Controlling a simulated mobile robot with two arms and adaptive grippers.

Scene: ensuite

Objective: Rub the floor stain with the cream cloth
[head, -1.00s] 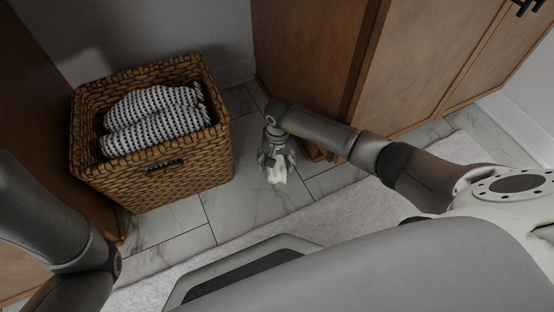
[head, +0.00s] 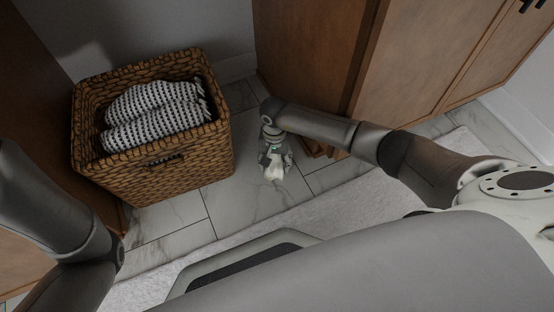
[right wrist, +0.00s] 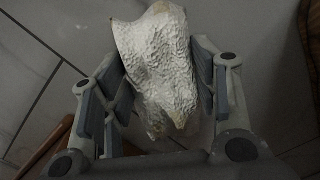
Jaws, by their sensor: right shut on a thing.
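My right gripper (head: 274,164) is low over the tiled floor between the wicker basket and the wooden cabinet. It is shut on the cream cloth (head: 273,176), which hangs below the fingers. In the right wrist view the crumpled cream cloth (right wrist: 160,65) is squeezed between the two fingers of my right gripper (right wrist: 162,85). I cannot tell whether the cloth touches the floor. No stain shows clearly; it may be hidden under the cloth or gripper. My left arm comes in at the left of the head view, but its gripper is out of sight.
A wicker basket (head: 180,181) with folded patterned towels (head: 155,115) stands left of my right gripper. A wooden cabinet (head: 420,60) is close on the right. A white rug (head: 322,203) lies nearer to me. Marble tile (head: 225,205) is bare between basket and rug.

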